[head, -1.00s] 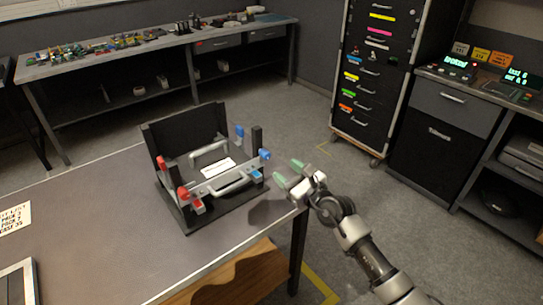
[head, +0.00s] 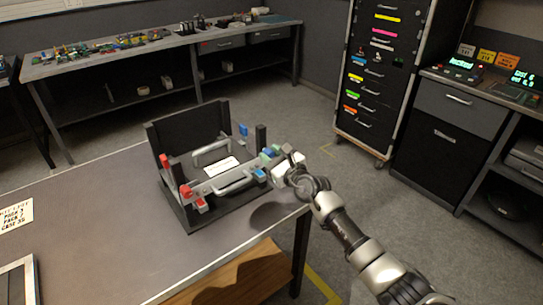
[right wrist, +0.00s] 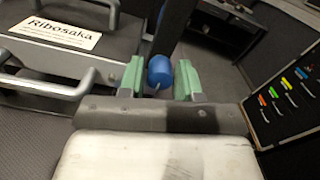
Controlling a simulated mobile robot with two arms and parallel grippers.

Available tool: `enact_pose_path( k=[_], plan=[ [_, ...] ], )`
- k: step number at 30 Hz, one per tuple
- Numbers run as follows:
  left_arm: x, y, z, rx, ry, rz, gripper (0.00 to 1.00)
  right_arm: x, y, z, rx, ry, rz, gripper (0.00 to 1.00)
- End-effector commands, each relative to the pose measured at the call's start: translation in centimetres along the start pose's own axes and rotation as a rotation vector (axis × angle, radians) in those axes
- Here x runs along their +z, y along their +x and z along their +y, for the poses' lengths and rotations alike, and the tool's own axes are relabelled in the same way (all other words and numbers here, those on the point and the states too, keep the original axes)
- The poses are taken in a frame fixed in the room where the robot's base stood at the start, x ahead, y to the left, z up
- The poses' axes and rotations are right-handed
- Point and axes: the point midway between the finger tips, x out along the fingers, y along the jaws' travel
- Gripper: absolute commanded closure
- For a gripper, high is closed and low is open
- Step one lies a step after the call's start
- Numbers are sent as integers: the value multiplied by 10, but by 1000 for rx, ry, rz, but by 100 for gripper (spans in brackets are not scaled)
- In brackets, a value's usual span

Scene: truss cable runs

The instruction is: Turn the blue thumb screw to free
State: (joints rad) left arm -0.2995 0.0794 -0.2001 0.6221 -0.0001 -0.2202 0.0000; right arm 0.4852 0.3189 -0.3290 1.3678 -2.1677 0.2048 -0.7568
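The blue thumb screw (right wrist: 160,72) shows in the right wrist view as a round blue knob with a small pale line on it, in front of a dark upright post. My right gripper (right wrist: 160,78) has its two green fingertips on either side of the knob, with a narrow gap at each side. My left gripper is not in view.
The fixture stands on a grey table (head: 100,230), with red parts (head: 186,191) at its left post and metal handles (head: 232,183) across it. A label reading Ribosaka (right wrist: 55,33) lies on its unit.

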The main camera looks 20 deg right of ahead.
Motion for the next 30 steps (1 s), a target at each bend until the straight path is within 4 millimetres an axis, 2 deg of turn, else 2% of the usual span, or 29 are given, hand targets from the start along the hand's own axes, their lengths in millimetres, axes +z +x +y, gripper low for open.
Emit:
enact_pose_path(
  k=[1, 6, 17, 30],
  plan=[
    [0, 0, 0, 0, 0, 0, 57, 0, 0, 0, 0, 0, 0, 75],
    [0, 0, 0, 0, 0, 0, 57, 0, 0, 0, 0, 0, 0, 98],
    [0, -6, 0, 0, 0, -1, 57, 1, 0, 0, -1, 71, 1, 98],
    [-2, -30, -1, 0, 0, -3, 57, 2, 0, 0, -1, 425, 1, 98]
  ],
)
